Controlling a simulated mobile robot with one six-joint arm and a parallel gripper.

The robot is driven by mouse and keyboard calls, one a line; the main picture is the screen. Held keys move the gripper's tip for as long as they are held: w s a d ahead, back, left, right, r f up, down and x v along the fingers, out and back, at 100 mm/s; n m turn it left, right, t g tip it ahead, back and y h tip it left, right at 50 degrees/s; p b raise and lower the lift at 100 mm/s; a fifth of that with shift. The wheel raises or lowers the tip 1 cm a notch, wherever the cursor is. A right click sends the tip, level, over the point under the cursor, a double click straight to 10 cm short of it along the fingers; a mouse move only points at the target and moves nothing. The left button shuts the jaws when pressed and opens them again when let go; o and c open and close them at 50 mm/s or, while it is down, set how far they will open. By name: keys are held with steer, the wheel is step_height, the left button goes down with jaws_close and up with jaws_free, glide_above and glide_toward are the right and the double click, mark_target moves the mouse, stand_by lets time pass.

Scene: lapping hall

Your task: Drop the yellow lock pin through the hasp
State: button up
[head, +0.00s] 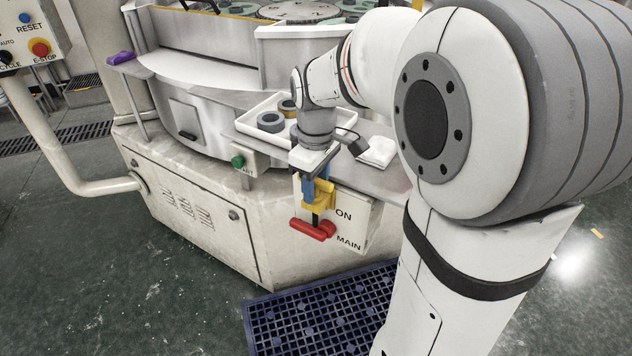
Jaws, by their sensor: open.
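My gripper (313,186) points down in front of the main switch box (354,221), at its upper left part. Its jaws are open, and the fingers are small and partly hidden. A yellow part (320,196) shows right at the fingers. I cannot tell how much of it is the lock pin and how much is the hasp, nor whether a pin sits through a hole. A red switch handle (312,230) lies just below the yellow part, sticking out from the box marked ON and MAIN.
A white tray (243,125) with dark rings stands on the machine ledge behind my gripper. A folded white cloth (377,151) lies to its right. A green button box (242,161) is to the left. A blue grid mat (318,316) covers the floor below.

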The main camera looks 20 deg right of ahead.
steer(key=shift+r, duration=3.9)
